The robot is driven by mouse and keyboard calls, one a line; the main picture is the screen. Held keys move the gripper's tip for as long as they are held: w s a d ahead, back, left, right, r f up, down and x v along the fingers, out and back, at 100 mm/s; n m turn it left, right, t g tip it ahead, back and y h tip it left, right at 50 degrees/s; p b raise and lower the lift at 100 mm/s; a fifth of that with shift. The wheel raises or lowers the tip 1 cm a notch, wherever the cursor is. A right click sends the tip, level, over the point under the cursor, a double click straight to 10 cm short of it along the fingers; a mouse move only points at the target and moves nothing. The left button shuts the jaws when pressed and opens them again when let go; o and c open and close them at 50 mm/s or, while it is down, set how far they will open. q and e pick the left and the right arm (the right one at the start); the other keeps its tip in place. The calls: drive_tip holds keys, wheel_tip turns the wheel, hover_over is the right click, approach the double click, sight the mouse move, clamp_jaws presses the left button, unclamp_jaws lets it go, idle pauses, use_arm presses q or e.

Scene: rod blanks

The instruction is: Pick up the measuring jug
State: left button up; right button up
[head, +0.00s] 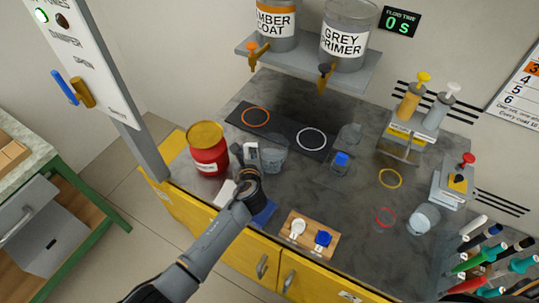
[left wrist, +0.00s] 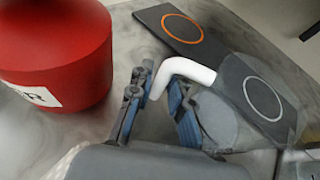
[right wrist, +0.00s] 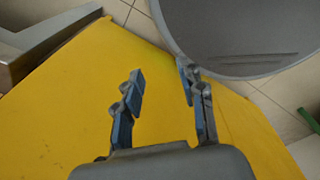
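The measuring jug (head: 272,156) is a clear, greyish vessel with a white handle, standing on the dark worktop beside the red can. My left gripper (head: 250,155) is at its left, handle side, and partly hides the handle. In the left wrist view the white handle (left wrist: 190,70) shows between and just beyond the fingertips of my left gripper (left wrist: 160,85), which is open. The jug body (left wrist: 220,120) is behind the right finger; whether a finger touches it I cannot tell. My right gripper (right wrist: 163,75) is open and empty, over a yellow surface (right wrist: 60,100).
The red can (head: 208,150) stands close left of my left gripper. Behind the jug lies a dark plate (head: 283,133) with orange and white rings.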

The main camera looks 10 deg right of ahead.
use_arm(q)
clamp_jaws()
drive_tip(key=shift+r, duration=0.1)
